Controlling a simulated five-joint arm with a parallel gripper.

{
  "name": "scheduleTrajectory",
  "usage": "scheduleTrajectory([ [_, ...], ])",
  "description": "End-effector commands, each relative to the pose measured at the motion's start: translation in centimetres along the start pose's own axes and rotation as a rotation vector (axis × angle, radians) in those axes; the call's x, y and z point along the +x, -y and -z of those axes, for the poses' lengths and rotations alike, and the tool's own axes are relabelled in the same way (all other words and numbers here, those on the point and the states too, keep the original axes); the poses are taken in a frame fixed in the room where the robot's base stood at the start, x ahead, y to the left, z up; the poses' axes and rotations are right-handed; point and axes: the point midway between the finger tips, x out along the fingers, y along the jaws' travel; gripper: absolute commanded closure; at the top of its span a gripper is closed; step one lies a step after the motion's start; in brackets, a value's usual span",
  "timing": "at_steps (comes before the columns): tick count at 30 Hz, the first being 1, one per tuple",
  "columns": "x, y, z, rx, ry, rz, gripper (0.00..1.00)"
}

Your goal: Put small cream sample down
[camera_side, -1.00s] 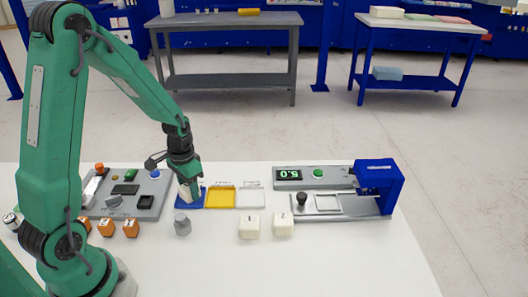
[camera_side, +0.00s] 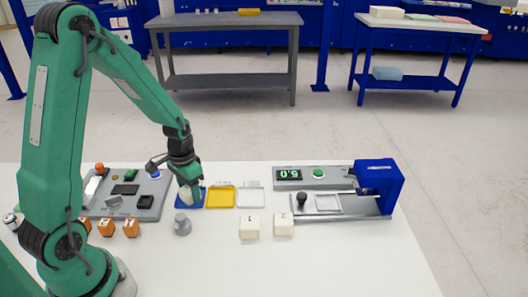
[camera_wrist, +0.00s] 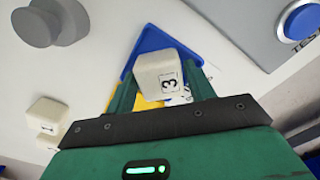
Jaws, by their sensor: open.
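A small cream sample marked 3 (camera_wrist: 165,77) sits on the blue tray (camera_wrist: 150,42) between my gripper's fingers (camera_wrist: 160,88). In the side view the sample (camera_side: 186,196) is partly hidden by my gripper (camera_side: 188,188), and the blue tray (camera_side: 193,205) shows around it. My gripper is open, with its fingers still on both sides of the sample. Whether either finger touches it I cannot tell.
Beside the blue tray are a yellow tray (camera_side: 221,197) and a white tray (camera_side: 250,197). Two cream samples (camera_side: 249,227) (camera_side: 284,224) and a grey knobbed weight (camera_side: 182,225) stand in front. A blue press (camera_side: 379,185) is at right. The front right table is clear.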

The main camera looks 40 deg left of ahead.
Motion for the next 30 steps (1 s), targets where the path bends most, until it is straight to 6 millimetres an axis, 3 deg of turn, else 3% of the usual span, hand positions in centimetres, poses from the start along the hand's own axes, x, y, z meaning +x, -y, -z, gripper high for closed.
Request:
scheduleTrajectory([
  [11,-2.7,0.0,0.1,0.0,-0.004,0.002,0.46],
  [30,-11.4,0.0,0.1,0.0,-0.002,0.001,0.46],
])
